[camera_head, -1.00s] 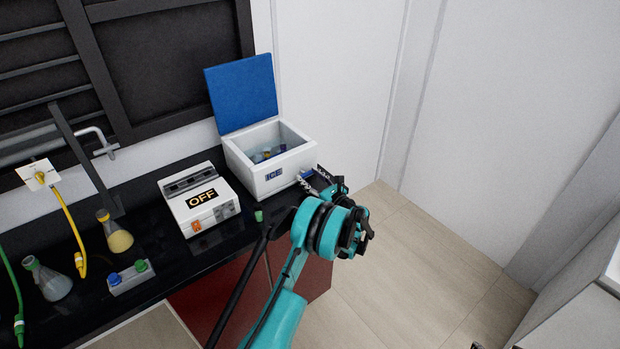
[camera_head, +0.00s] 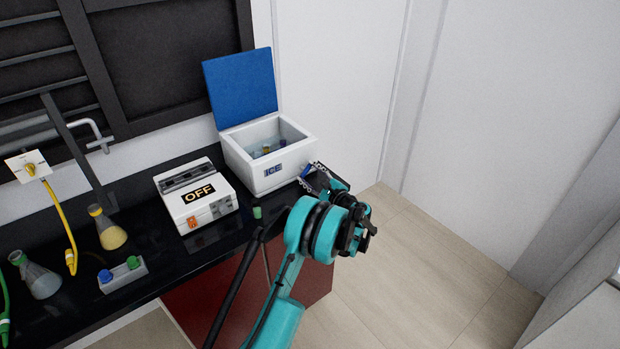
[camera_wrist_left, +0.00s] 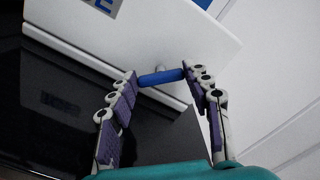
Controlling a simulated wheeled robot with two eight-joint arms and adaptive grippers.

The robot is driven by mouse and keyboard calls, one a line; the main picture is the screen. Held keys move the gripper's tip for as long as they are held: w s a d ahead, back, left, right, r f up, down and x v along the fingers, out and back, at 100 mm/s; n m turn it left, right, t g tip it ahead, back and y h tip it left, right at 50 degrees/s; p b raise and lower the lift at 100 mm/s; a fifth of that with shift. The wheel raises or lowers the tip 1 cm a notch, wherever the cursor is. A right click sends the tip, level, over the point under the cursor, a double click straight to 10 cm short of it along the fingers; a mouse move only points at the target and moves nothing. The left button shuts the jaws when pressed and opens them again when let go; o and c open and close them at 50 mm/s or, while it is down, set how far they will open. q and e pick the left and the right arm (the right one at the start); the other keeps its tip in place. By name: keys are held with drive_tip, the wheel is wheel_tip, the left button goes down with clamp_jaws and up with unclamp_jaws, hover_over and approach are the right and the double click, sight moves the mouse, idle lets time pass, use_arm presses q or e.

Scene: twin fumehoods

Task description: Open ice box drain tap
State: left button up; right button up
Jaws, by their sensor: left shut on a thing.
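The white ice box (camera_head: 262,171) stands at the right end of the black bench with its blue lid (camera_head: 240,87) raised. Several small items lie in its open top. Its drain tap has a blue handle (camera_wrist_left: 161,77), which lies crosswise on the box's side in the left wrist view. My left gripper (camera_head: 309,172) is at the right side of the box. In the left wrist view its fingers (camera_wrist_left: 160,82) stand on either side of the blue handle, with the tips at its two ends. My right gripper is not in view.
A white device marked OFF (camera_head: 196,196) stands left of the box. A small green item (camera_head: 257,212) is on the bench in front. Flasks (camera_head: 108,230) and a yellow hose (camera_head: 62,215) are further left. The floor to the right is clear.

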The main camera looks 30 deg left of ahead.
use_arm(q)
drive_tip(key=n+b, duration=0.1)
drive_tip(key=n, duration=0.3)
drive_tip(key=shift+f+n+b, duration=0.15)
drive_tip(key=shift+n+b, duration=0.65)
drive_tip(key=shift+n, duration=1.4)
drive_tip(key=o, duration=1.2)
drive_tip(key=shift+c, duration=0.2)
